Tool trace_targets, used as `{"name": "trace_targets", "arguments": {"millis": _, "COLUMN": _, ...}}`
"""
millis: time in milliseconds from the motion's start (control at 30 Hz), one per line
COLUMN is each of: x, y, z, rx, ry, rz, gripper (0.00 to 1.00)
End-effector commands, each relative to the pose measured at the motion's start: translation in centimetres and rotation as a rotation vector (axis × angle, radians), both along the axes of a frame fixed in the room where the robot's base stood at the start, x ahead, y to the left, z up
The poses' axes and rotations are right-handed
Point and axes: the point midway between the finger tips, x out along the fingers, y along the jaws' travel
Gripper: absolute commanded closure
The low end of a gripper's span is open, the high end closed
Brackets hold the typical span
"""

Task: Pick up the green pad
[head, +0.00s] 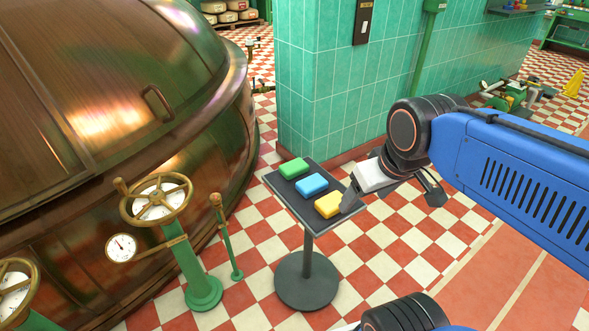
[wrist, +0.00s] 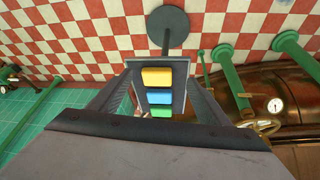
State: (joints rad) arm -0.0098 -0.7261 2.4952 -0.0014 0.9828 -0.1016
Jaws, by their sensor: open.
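The green pad (head: 294,168) lies at the far left end of a small dark stand top (head: 352,222). A blue pad (head: 312,185) lies in the middle and a yellow pad (head: 329,204) at the near end. My gripper (head: 394,196) is open and empty, beside the yellow end of the stand. In the wrist view, the yellow pad (wrist: 157,77), blue pad (wrist: 160,98) and green pad (wrist: 160,113) appear in a row between the fingers of my gripper (wrist: 162,76). The green pad is lowest there, partly hidden by the gripper body.
A large copper kettle (head: 100,110) stands left of the stand. A green valve post (head: 192,260) with a brass wheel and a gauge (head: 121,247) stands before it. A green tiled wall (head: 315,90) rises behind the stand. The checkered floor (head: 400,250) right of the stand is clear.

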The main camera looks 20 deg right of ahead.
Motion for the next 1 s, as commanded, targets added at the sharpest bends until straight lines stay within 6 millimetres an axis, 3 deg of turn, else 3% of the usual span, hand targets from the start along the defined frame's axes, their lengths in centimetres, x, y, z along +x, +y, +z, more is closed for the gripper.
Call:
{"name": "trace_targets", "arguments": {"millis": 200, "x": 4.9, "y": 0.6, "z": 2.6, "rx": -0.095, "ry": 0.064, "rz": 0.269, "gripper": 0.30}}
{"name": "trace_targets", "arguments": {"millis": 500, "x": 12.3, "y": 1.8, "z": 5.0, "rx": -0.206, "ry": 0.147, "rz": 0.672, "gripper": 0.30}}
{"name": "trace_targets", "arguments": {"millis": 733, "x": 18.4, "y": 3.0, "z": 5.7, "rx": -0.271, "ry": 0.201, "rz": 0.989, "gripper": 0.30}}
{"name": "trace_targets", "arguments": {"millis": 1000, "x": 25.6, "y": 4.7, "z": 5.1, "rx": -0.321, "ry": 0.252, "rz": 1.366, "gripper": 0.30}}
